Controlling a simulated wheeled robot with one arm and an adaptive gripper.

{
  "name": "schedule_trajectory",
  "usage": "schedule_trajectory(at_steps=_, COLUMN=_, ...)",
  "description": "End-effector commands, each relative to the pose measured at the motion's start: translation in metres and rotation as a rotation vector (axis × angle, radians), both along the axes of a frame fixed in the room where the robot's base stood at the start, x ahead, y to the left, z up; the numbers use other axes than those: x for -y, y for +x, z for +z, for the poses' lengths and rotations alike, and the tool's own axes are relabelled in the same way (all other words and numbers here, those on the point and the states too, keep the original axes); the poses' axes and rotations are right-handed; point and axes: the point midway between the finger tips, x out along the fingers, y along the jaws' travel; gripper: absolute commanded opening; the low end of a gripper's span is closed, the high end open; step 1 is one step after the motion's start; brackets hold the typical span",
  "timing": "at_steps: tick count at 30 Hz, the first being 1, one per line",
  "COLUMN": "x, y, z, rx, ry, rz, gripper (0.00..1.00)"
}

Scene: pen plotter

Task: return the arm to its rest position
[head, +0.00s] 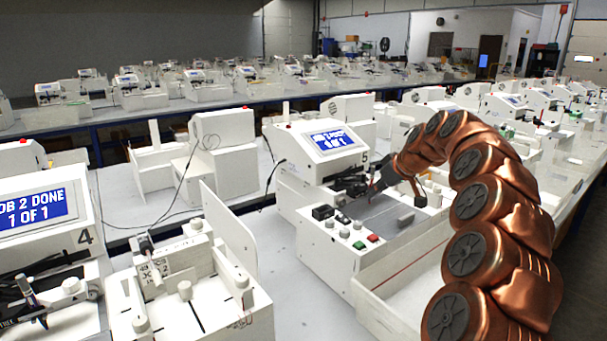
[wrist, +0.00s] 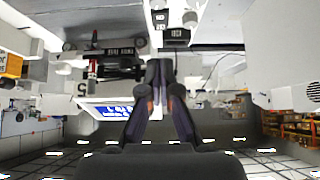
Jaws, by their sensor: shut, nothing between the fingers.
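My copper-coloured arm (head: 480,230) rises from the lower right and curves over to the left. My gripper (head: 378,189) is at its end, low in front of plotter station 5 (head: 327,180). In the wrist view my gripper (wrist: 161,70) has its two dark fingers meeting at the tips, shut and empty. The station's lit blue screen (head: 332,140) shows white text too small to read surely. The exact gap between the fingertips and the plotter's parts cannot be told.
Black, green and red buttons (head: 373,238) sit on the station's front panel. A white open tray (head: 405,285) lies below the arm. At left another plotter's screen (head: 35,208) reads "JOB 2 DONE 1 OF 1". A white fixture (head: 185,290) stands between them.

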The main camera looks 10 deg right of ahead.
Motion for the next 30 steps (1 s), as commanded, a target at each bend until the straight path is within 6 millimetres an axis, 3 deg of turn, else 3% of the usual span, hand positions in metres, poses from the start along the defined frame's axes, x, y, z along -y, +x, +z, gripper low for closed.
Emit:
schedule_trajectory(at_steps=5, x=-0.024, y=-0.009, z=0.003, rx=-0.021, ry=0.015, rz=0.022, gripper=0.0)
schedule_trajectory(at_steps=11, x=-0.095, y=-0.05, z=0.007, rx=-0.111, ry=0.052, rz=0.076, gripper=0.0)
schedule_trajectory(at_steps=15, x=-0.142, y=-0.091, z=0.005, rx=-0.192, ry=0.06, rz=0.1, gripper=0.0)
schedule_trajectory(at_steps=21, x=-0.191, y=-0.16, z=-0.008, rx=-0.315, ry=0.045, rz=0.103, gripper=0.0)
schedule_trajectory(at_steps=30, x=-0.226, y=-0.274, z=-0.046, rx=-0.509, ry=-0.019, rz=0.027, gripper=0.0)
